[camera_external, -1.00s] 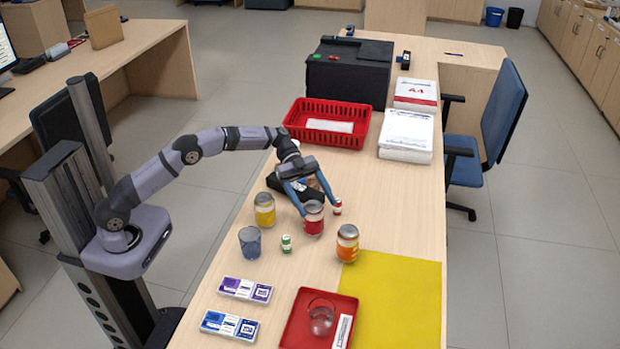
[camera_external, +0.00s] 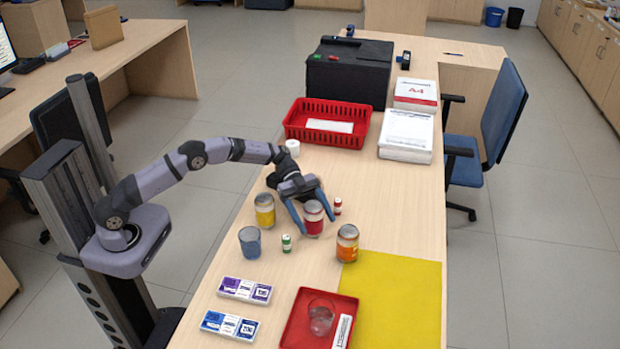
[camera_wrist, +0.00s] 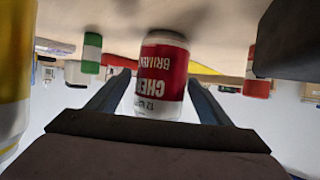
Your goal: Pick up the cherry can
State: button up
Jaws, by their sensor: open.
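The cherry can (camera_external: 313,218) is red and white with a silver top and stands upright on the wooden counter. My gripper (camera_external: 315,222) is open and low, with one blue finger on each side of the can. In the wrist view the cherry can (camera_wrist: 162,78) appears upside down, centred between the open fingers (camera_wrist: 160,95). Its label reads "CHE..." in part. I cannot tell whether either finger touches it.
A yellow can (camera_external: 265,209) stands left of my gripper and an orange can (camera_external: 347,243) to the right front. A red tray (camera_external: 303,305) lies nearer the front.

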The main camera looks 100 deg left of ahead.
aim_at(319, 229)
jog(key=shift+w+d+f, duration=0.35)
jog(key=shift+f, duration=0.3)
jog(key=shift+w+d+f, duration=0.3)
jog(key=shift+f, duration=0.3)
jog(key=shift+w+d+f, duration=0.3)
jog(key=shift+d, duration=0.05)
jog(key=shift+r, duration=0.1)
jog(key=c, duration=1.4)
notch_tip(319, 229, up, 10)
jog(key=shift+r+b, duration=0.1)
jog(key=shift+b, duration=0.2)
